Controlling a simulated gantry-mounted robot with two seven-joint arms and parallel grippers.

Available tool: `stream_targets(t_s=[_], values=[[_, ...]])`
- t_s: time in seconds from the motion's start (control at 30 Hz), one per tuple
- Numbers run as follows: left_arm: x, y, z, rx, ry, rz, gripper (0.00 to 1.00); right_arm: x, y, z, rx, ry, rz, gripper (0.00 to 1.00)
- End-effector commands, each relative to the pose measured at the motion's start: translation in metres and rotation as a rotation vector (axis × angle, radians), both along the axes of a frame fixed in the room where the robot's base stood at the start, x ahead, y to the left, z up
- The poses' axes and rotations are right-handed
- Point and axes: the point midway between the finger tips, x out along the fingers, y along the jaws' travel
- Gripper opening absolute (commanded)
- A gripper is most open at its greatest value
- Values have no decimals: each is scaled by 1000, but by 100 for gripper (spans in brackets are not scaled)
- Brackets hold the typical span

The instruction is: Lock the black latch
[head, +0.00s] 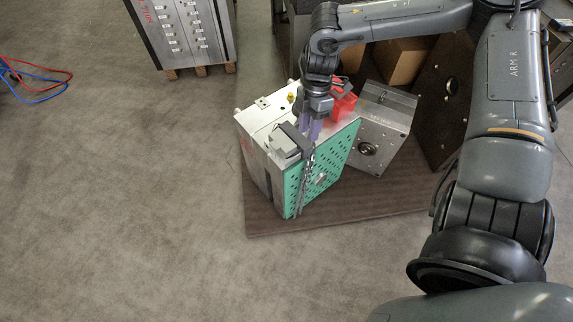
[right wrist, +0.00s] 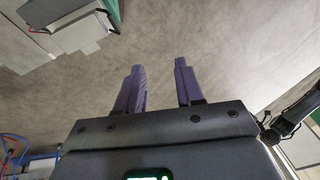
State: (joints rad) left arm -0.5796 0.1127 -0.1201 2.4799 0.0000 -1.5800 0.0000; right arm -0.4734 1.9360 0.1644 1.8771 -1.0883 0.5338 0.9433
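The mould base (head: 258,124) is a silvery block with a green perforated side plate (head: 326,170). It stands on a brown mat. A dark bar (head: 296,138), which looks like the black latch, lies at its top edge beside a grey block; its exact position is hard to tell. My right gripper (head: 311,130) points down over this top edge, its purple fingers close to the dark bar. I cannot tell whether they touch it. In the right wrist view the fingers of my right gripper (right wrist: 159,72) are apart with only floor between them. My left gripper is not in view.
A red block (head: 343,102) is just right of my right gripper. A second metal mould plate (head: 384,122) and dark blocks stand behind. The brown mat (head: 350,207) lies below. Another mould (head: 182,30) stands on a pallet at the back. The floor at left is clear apart from cables (head: 35,85).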

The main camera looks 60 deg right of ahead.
Motion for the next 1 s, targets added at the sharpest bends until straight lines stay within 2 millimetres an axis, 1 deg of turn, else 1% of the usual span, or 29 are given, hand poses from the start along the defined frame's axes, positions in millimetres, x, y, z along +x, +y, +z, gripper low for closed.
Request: stream_targets(t_s=[0.03, 0.1, 0.2, 0.3, 0.43, 0.67, 0.77, 1.0], values=[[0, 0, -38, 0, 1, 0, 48, 11, -7, -21, -64, -11, 24, 37], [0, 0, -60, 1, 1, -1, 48, 23, -13, -25, -129, -26, 52, 37], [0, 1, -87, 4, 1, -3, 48, 36, -15, -30, -203, -43, 89, 37], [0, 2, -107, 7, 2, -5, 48, 43, -15, -36, -255, -52, 118, 37], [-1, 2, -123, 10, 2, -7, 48, 47, -15, -43, -288, -57, 134, 37], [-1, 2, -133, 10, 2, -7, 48, 48, -15, -57, -289, -61, 135, 37], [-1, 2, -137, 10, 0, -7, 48, 47, -15, -68, -287, -59, 134, 37], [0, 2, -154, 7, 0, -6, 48, 44, -14, -107, -287, -58, 135, 37]])
